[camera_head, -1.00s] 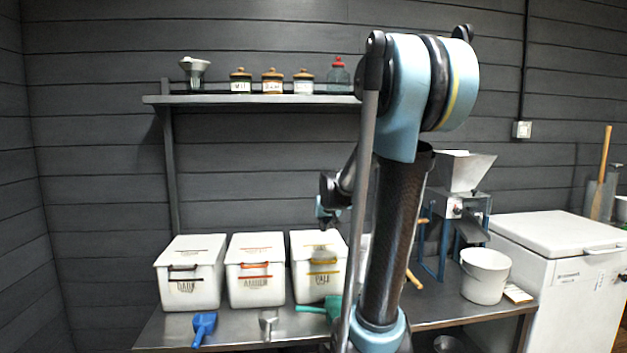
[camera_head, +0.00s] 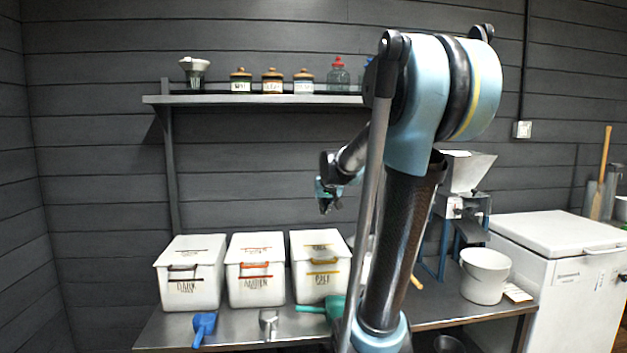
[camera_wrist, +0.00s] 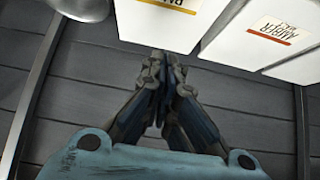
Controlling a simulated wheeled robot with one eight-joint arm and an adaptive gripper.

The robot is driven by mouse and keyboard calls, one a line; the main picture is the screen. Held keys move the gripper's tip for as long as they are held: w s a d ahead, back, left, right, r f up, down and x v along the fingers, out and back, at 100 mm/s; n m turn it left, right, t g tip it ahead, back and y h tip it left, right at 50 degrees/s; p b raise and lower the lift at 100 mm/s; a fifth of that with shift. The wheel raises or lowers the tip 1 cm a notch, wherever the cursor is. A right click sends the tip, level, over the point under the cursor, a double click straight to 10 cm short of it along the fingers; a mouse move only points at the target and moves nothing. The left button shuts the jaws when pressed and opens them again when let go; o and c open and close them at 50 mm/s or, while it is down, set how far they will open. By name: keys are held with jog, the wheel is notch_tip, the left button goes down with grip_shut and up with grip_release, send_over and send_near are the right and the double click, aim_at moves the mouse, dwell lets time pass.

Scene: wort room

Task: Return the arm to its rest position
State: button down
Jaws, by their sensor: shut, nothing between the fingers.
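My gripper (camera_head: 328,206) hangs in the air in front of the dark plank wall, above the white bin with the yellow handle (camera_head: 319,281) and below the shelf. In the wrist view my gripper (camera_wrist: 163,82) has its two fingers together, with nothing between them. My arm rises at the right of the head view, with its elbow high and its forearm reaching back to the left. The arm hides part of the table and the shelf's right end.
Three white lidded bins stand on the metal table (camera_head: 240,325), with a blue scoop (camera_head: 204,328), a metal scoop (camera_head: 268,322) and a green scoop (camera_head: 318,308) before them. The shelf (camera_head: 250,100) holds jars. At right are a mill (camera_head: 465,205), white bucket (camera_head: 485,275) and chest freezer (camera_head: 560,240).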

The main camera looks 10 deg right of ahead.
jog(key=shift+r, duration=0.8)
jog(key=s+f+g, duration=0.2)
jog(key=s+f, duration=0.5)
jog(key=s, duration=0.4)
jog(key=s+f+g, duration=0.2)
jog(key=s+f, duration=0.5)
jog(key=s, duration=0.5)
jog(key=s+f+g, duration=0.2)
jog(key=s+f, duration=0.5)
jog(key=s, duration=0.5)
jog(key=shift+s+f, duration=0.2)
jog(key=shift+f, duration=0.05)
